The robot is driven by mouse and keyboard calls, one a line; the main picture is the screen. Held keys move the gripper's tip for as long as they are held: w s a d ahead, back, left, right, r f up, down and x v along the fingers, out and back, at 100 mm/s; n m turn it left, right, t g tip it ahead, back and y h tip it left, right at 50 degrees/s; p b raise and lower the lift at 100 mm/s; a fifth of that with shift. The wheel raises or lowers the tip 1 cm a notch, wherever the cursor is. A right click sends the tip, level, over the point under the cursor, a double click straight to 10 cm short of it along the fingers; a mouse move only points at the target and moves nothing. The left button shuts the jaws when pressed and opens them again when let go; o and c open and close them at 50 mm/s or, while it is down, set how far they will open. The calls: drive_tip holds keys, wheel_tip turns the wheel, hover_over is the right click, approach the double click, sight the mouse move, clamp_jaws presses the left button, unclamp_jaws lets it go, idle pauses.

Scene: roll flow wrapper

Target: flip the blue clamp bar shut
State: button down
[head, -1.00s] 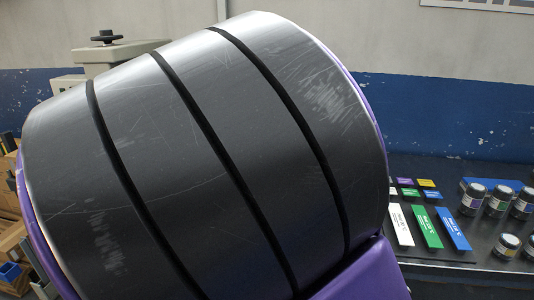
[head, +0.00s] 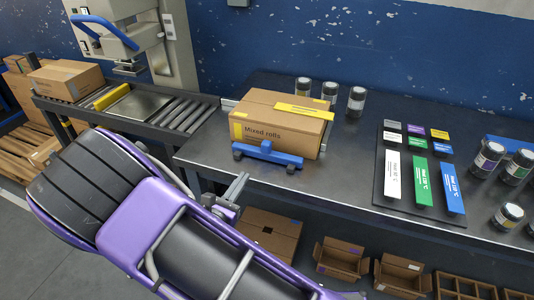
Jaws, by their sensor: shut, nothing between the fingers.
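A blue bar (head: 267,153) with a raised middle and rounded dark ends lies low against the front of a cardboard box marked "Mixed rolls" (head: 278,122). It looks like the clamp bar; I cannot tell how it is hinged. My gripper (head: 238,183) is grey, shut and empty. In the picture it is just below the bar, in front of the bench's front edge, and apart from the bar. A blue looped handle (head: 104,31) shows on the grey machine at the upper left.
The dark bench (head: 345,185) has clear room right of the box. A board with colour cards (head: 379,190) and several jars (head: 487,158) stand further right. A roller conveyor (head: 190,118) is at the left. Open cartons (head: 341,258) lie below the bench.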

sight(265, 148)
drive_tip(key=shift+s+f+n+y, duration=0.25)
drive_tip(key=shift+f+n+y, duration=0.1)
drive_tip(key=shift+f+n, duration=0.15)
drive_tip(key=shift+s+f+n+y, duration=0.2)
drive_tip(key=shift+f+n+y, duration=0.2)
drive_tip(key=shift+f, duration=0.15)
drive_tip(key=shift+w, duration=0.1)
drive_tip(key=b+x, duration=0.1)
drive_tip(key=x, duration=1.3)
drive_tip(key=shift+d+r, duration=0.15)
drive_tip(key=shift+r, duration=0.05)
drive_tip(key=shift+h, duration=0.25)
drive_tip(key=x, duration=0.3)
drive_tip(key=shift+w+d, duration=0.15)
drive_tip(key=shift+w, duration=0.1)
drive_tip(key=shift+w+r, duration=0.15)
drive_tip(key=shift+r, duration=0.05)
